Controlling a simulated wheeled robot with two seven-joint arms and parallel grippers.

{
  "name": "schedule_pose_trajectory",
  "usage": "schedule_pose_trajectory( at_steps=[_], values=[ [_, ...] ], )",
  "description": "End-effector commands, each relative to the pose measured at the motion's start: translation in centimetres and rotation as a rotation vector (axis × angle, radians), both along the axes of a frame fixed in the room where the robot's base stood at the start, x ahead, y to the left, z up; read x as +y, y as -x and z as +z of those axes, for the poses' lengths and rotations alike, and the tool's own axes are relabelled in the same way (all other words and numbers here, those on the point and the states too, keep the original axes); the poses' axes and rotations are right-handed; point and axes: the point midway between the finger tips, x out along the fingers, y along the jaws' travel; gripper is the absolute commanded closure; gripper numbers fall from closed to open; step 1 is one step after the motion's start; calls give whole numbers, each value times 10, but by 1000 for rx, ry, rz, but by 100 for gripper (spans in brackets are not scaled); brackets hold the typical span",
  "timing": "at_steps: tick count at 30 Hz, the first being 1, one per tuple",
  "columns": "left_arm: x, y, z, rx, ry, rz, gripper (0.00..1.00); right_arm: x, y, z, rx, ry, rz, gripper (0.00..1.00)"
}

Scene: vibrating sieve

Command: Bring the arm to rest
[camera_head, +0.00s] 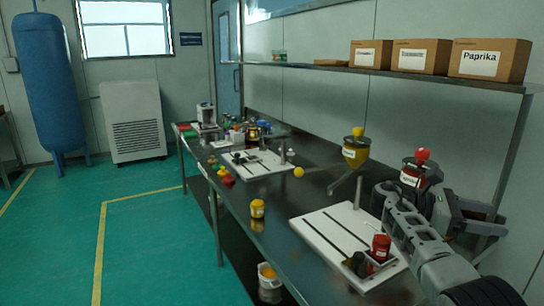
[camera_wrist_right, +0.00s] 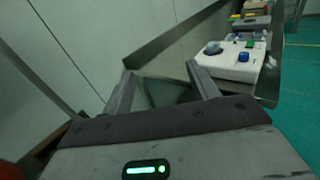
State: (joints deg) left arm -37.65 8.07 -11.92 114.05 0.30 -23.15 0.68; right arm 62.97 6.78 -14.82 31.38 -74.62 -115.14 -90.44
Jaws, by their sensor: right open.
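My right arm comes in from the lower right of the head view, over the near end of the bench. My right gripper (camera_head: 488,218) is open and points right, toward the wall. No object shows between its fingers. In the right wrist view the two fingers (camera_wrist_right: 163,84) stand apart, with the wall and bench edge beyond them. A hopper with a red knob (camera_head: 420,170) is just behind the wrist and partly hidden by it. My left gripper is not in view.
A white sieve base (camera_head: 322,237) carrying a red jar (camera_head: 380,247) sits on the dark bench beside my arm. A yellow hopper (camera_head: 355,151) stands further back. A shelf (camera_head: 340,69) with cardboard boxes (camera_head: 422,55) runs along the wall. The green floor (camera_head: 150,245) at left is clear.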

Motion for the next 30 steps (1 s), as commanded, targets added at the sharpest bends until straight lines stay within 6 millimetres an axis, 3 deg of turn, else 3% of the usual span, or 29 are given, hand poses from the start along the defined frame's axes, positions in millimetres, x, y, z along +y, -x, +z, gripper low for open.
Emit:
schedule_pose_trajectory(
  at_steps=[6,11,18,23,30],
  values=[
    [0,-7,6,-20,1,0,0,-60,40,-10,-59,49,-85,41],
    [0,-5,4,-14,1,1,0,-105,80,-7,-111,121,-140,41],
    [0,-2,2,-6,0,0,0,-158,148,25,-199,290,-183,41],
    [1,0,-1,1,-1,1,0,-173,185,57,-251,414,-171,41],
    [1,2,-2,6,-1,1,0,-207,109,31,-561,277,237,41]
  ],
)
